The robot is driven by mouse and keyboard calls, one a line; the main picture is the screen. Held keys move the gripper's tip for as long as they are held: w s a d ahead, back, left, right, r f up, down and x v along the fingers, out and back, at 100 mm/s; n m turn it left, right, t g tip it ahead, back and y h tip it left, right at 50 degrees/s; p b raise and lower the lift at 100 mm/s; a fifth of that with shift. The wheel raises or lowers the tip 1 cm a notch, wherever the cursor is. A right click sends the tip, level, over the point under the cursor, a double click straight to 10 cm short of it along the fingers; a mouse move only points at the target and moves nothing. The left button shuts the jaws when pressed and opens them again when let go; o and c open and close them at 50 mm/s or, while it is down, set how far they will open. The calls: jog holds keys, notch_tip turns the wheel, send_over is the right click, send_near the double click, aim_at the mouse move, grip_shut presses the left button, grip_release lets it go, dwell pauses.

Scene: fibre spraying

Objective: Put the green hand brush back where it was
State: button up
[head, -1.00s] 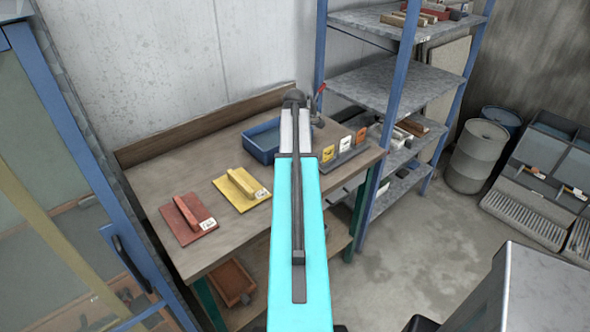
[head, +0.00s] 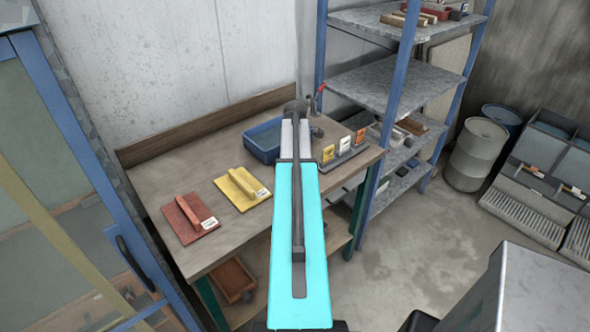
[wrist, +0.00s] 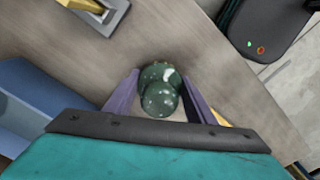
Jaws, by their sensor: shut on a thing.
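In the wrist view the green hand brush (wrist: 159,92) shows end-on as a dark green, rounded shape with pale specks. It sits between the two fingers of my gripper (wrist: 160,103), which is shut on it. The worktop (wrist: 160,35) lies beneath; I cannot tell whether the brush touches it. In the head view my arm reaches over the workbench (head: 165,172), and its end is beside the blue tray.
The blue tray (head: 259,150) stands at the bench's back. A yellow float (head: 232,193) and a red float (head: 185,223) lie to its left. A rack with upright cards (head: 345,158) is at the right end. A metal shelf unit (head: 400,85) stands beyond.

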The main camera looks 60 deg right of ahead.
jog(key=shift+f, duration=0.15)
jog(key=o, duration=0.9)
jog(key=shift+o, duration=0.2)
jog(key=shift+r, duration=0.25)
jog(key=shift+r+b, duration=2.05)
jog(key=shift+r, duration=3.9)
jog(key=shift+s+f, duration=0.1)
